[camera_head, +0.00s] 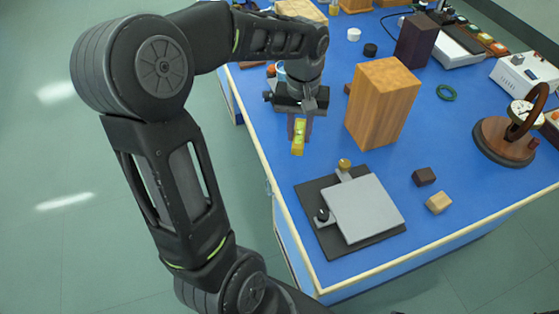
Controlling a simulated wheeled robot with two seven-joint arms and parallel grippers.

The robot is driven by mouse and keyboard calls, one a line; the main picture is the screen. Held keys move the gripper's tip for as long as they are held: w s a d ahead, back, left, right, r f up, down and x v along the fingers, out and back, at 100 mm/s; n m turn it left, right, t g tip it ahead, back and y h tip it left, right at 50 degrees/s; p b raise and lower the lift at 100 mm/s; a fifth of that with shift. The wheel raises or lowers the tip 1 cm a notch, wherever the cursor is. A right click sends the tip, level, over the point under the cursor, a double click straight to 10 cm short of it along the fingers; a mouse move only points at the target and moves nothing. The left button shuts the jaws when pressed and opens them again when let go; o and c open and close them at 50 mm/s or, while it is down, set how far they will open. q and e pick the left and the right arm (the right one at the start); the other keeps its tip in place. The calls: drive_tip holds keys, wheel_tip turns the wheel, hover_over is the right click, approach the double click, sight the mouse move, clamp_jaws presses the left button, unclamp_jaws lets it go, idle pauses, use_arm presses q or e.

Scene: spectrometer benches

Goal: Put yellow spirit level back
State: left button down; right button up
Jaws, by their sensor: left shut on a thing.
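The yellow spirit level (298,146) is a small yellow bar with a greenish vial. It hangs at the fingers of my left gripper (300,122), near the left edge of the blue bench. The gripper is shut on its upper part, which the fingers partly hide. I cannot tell whether the level touches the bench top. My right gripper is not in the picture.
A tall wooden block (382,104) stands right of my left gripper. A grey plate on a dark base (362,208) lies in front, with small blocks (424,177) beside it. A round wooden stand (505,142) is at right. Blue bench (450,135) shows free room between them.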

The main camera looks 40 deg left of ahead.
use_arm(q)
drive_tip(key=shift+n, duration=0.5)
drive_tip(key=shift+s+a, duration=0.1)
drive_tip(key=shift+f, duration=0.1)
wheel_tip(320, 180, down, 6)
drive_tip(key=shift+f, duration=0.1)
drive_tip(key=shift+f+p, duration=0.35)
drive_tip(key=shift+f, duration=1.45)
